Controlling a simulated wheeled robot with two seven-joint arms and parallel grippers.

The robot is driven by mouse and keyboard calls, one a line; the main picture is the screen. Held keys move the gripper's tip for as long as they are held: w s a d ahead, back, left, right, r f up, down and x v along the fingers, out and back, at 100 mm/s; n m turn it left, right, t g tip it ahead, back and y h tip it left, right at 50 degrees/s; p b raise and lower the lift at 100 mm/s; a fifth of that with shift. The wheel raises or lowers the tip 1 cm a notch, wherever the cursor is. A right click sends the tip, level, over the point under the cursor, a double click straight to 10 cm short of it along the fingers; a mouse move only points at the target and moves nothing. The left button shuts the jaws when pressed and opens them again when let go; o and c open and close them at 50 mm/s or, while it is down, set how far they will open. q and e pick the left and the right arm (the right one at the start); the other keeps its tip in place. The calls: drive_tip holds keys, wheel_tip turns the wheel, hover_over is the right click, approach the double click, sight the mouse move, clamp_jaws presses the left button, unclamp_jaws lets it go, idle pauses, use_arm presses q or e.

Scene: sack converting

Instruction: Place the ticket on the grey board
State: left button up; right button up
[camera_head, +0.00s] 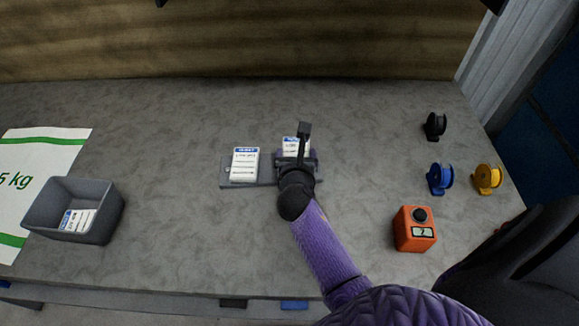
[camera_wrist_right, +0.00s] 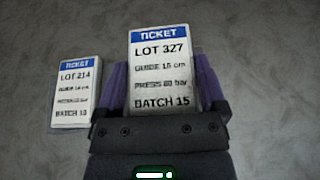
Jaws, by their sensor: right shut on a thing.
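My right gripper (camera_head: 298,158) is shut on a white ticket with a blue header (camera_head: 291,146). In the right wrist view this ticket (camera_wrist_right: 163,65) reads LOT 327, BATCH 15, and stands between the two purple fingers. The grey board (camera_head: 234,183) lies on the table, partly hidden under my right gripper. Another ticket (camera_head: 245,163) lies on the board's left part; in the wrist view it (camera_wrist_right: 77,90) reads LOT 214. The held ticket is over or just beyond the board's right part; I cannot tell whether it touches. My left gripper is not in view.
A grey bin (camera_head: 105,218) with tickets inside (camera_head: 78,219) stands at the left on a white and green sack (camera_head: 45,150). An orange counter (camera_head: 413,243) and black (camera_head: 435,126), blue (camera_head: 440,179) and yellow (camera_head: 488,179) spools are at the right.

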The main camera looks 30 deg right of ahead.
wheel_tip(320, 180, down, 4)
drive_tip(key=shift+r+b, duration=0.1)
drive_tip(key=shift+b, duration=1.05)
drive_tip(key=shift+r, duration=0.1)
drive_tip(key=o, duration=1.1)
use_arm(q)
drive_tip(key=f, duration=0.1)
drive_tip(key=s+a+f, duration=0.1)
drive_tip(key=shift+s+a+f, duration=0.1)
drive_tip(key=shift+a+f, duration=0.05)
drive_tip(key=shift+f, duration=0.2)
